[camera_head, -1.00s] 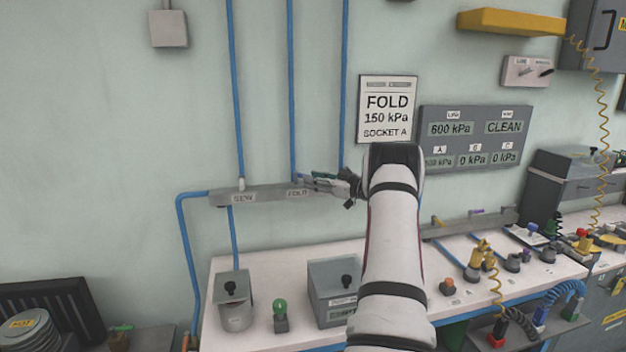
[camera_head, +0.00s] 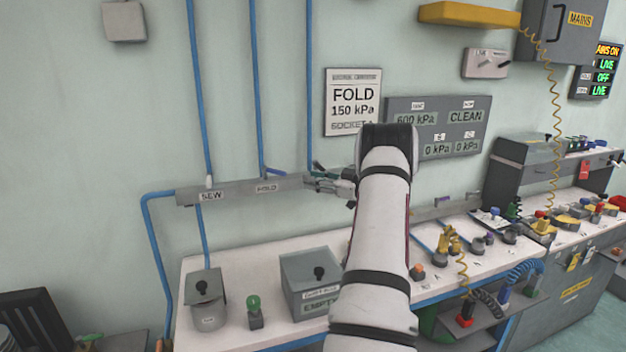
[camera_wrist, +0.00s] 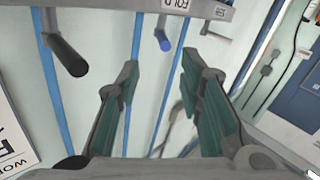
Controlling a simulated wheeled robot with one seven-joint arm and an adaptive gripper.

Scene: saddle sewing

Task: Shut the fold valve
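The grey manifold rail (camera_head: 230,190) on the wall carries a SEW label (camera_head: 211,196) and a FOLD label (camera_head: 266,187). A small blue-purple valve lever (camera_head: 276,171) sits by the FOLD label; it also shows in the wrist view (camera_wrist: 163,40), beside the label and centred between my fingers, beyond their tips. My gripper (camera_head: 312,182) is at the rail's right end, right of that lever. In the wrist view my gripper (camera_wrist: 160,66) is open and empty, its two green-padded fingers apart. A dark lever (camera_wrist: 65,55) hangs at the upper left there.
Blue pipes (camera_head: 256,90) run up the wall behind the rail. A FOLD 150 kPa sign (camera_head: 352,103) and a grey gauge panel (camera_head: 440,125) hang to the right. The bench (camera_head: 230,255) below holds a grey box (camera_head: 310,282) and canister. My arm hides part of the bench.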

